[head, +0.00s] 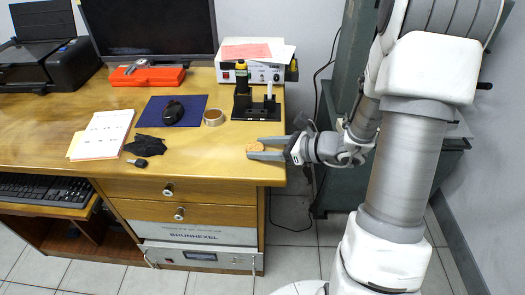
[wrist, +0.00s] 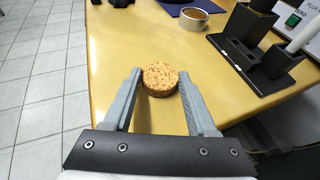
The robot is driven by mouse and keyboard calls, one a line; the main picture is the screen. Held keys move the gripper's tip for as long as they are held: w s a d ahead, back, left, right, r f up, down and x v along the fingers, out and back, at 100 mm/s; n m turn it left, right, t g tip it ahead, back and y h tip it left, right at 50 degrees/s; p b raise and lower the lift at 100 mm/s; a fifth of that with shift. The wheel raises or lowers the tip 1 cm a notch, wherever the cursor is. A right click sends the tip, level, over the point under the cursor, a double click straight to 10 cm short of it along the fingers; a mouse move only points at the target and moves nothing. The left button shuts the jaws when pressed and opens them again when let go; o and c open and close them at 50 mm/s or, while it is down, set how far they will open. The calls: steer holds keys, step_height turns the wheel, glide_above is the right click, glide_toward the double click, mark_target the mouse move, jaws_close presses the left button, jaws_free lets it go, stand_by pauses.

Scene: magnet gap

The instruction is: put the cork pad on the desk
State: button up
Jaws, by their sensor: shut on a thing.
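The cork pad (head: 255,148) is a small round brown disc at the right end of the wooden desk (head: 215,165). In the wrist view the cork pad (wrist: 160,79) lies between the tips of my two grey fingers. My gripper (head: 256,149) reaches in from the right, level over the desk's right end, and is shut on the pad. In the wrist view my gripper (wrist: 160,84) shows both fingers against the pad's sides. I cannot tell whether the pad touches the desk top or hangs just above it.
A black stand (head: 257,108) with a yellow-topped bottle and a tape roll (head: 214,117) are behind the pad. The desk between cloth and pad is clear.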

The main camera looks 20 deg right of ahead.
steer(key=shift+r, duration=0.1)
steer(key=shift+f, duration=0.25)
steer(key=o, duration=1.3)
steer(key=shift+r, duration=0.15)
steer(key=shift+r, duration=0.25)
steer(key=p+v, duration=0.3)
steer(key=v, duration=0.9)
steer(key=shift+f+p, duration=0.2)
steer(key=shift+p, duration=0.15)
